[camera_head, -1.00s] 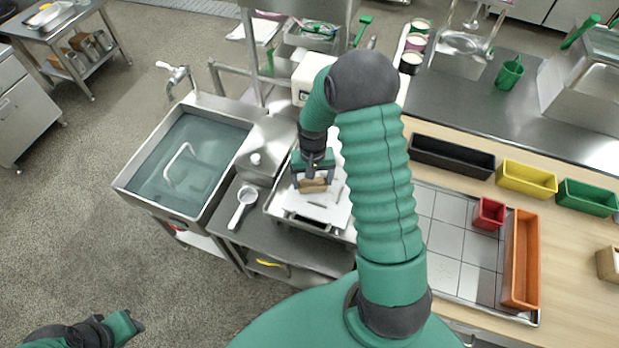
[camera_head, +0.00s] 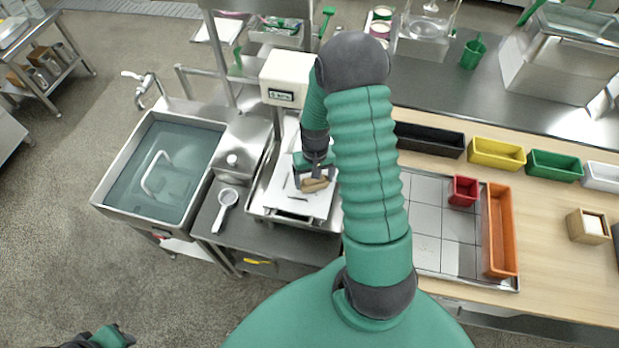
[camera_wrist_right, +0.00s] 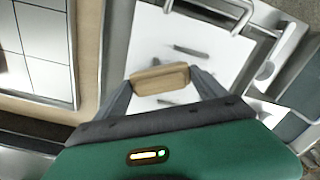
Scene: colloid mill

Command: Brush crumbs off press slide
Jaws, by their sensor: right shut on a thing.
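My right gripper (camera_head: 315,178) is shut on a tan wooden block, seemingly the brush (camera_head: 313,185). It is over the right part of the white press slide (camera_head: 302,207); I cannot tell whether it touches. In the right wrist view the brush (camera_wrist_right: 160,78) sits between both fingers above the white slide (camera_wrist_right: 215,42), its bristles hidden. Dark thin marks, seemingly crumbs (camera_wrist_right: 191,51), lie on the slide; another lies near the fingers (camera_wrist_right: 168,102). My left gripper (camera_head: 115,336) is at the lower left edge, away from the slide, its jaws unclear.
A water-filled sink (camera_head: 165,170) and a white-handled scoop (camera_head: 226,205) are left of the slide. A white press head (camera_head: 288,78) stands behind it. A tiled tray (camera_head: 425,225) with red (camera_head: 464,190) and orange (camera_head: 498,230) bins lies right. My right arm hides part of the bench.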

